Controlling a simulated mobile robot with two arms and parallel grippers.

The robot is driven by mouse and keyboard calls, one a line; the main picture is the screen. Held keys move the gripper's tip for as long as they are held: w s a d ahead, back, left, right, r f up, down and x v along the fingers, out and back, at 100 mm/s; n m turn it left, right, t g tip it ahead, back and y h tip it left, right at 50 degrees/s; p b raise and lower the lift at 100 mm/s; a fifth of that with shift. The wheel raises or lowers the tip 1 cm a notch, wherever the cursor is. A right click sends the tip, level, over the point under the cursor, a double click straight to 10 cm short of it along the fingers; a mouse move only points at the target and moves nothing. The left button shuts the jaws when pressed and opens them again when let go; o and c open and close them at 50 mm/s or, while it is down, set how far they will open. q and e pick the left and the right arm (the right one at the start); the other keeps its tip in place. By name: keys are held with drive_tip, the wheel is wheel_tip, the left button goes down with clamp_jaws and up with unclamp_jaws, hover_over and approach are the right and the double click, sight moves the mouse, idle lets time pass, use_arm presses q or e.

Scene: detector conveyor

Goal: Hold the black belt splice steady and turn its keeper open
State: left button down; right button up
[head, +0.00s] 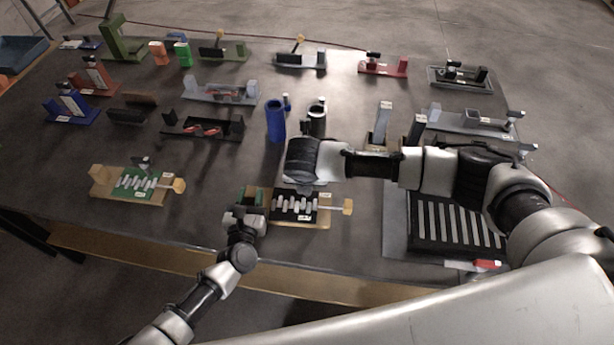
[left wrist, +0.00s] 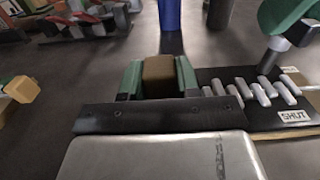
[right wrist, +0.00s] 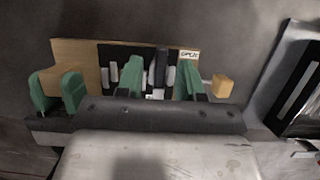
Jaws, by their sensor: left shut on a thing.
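The black belt splice (head: 293,209) lies on its wooden base near the table's front edge, with a row of pale clips and a wooden knob (head: 347,207) at its right end. My left gripper (head: 250,197) is shut on the splice's wooden end block (left wrist: 158,76) at its left end. My right gripper (right wrist: 160,84) is over the middle of the splice, its green fingers apart on either side of a dark upright piece (right wrist: 160,68), apparently the keeper. Contact there is unclear. An OPEN label (right wrist: 189,54) and a SHUT label (left wrist: 293,116) show.
A similar green splice (head: 135,183) lies to the left. A blue cylinder (head: 275,120) and a dark one (head: 316,120) stand behind the splice. A slatted grey tray (head: 395,215) lies to the right. Several fixtures fill the back.

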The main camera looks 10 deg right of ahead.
clamp_jaws()
drive_tip(key=shift+n, duration=0.3)
drive_tip(key=n, duration=0.2)
drive_tip(key=n+y, duration=0.1)
drive_tip(key=n, duration=0.1)
drive_tip(key=shift+d+y, duration=0.15)
drive_tip(key=shift+y, duration=0.15)
drive_tip(key=shift+n+y, duration=0.8)
drive_tip(key=shift+n, duration=1.2)
unclamp_jaws()
